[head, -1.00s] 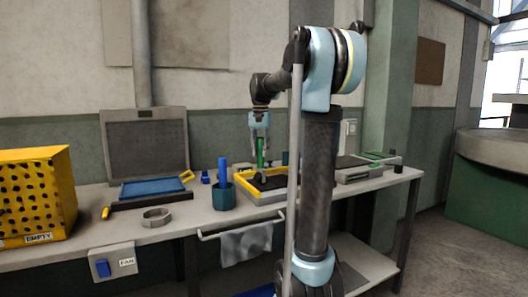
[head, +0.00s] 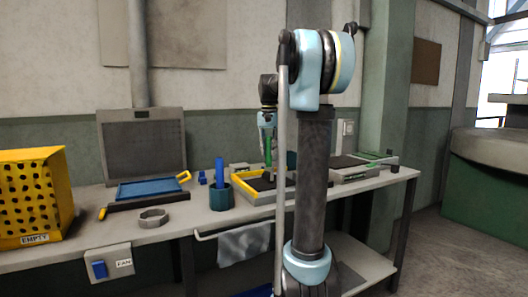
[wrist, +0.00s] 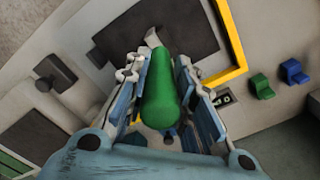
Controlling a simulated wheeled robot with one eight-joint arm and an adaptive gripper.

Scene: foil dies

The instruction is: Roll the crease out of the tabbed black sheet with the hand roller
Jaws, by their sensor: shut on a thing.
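My gripper (head: 267,138) is shut on the green handle of the hand roller (head: 268,155). In the wrist view the green handle (wrist: 160,88) stands between the two fingers, and a pale part shows past its far end. The roller's lower end is over the yellow-edged tray (head: 248,197), and I cannot tell if it touches. A black sheet (head: 257,183) lies in the tray, partly hidden by my arm. In the wrist view the dark sheet (wrist: 190,28) lies beyond the handle. Its tab and crease cannot be made out.
A teal cup (head: 221,202) holding a blue rod stands left of the tray. Farther left are a grey ring (head: 153,217), a blue screen (head: 150,188) and a yellow perforated bin (head: 28,190). A grey flat device (head: 350,170) stands at right.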

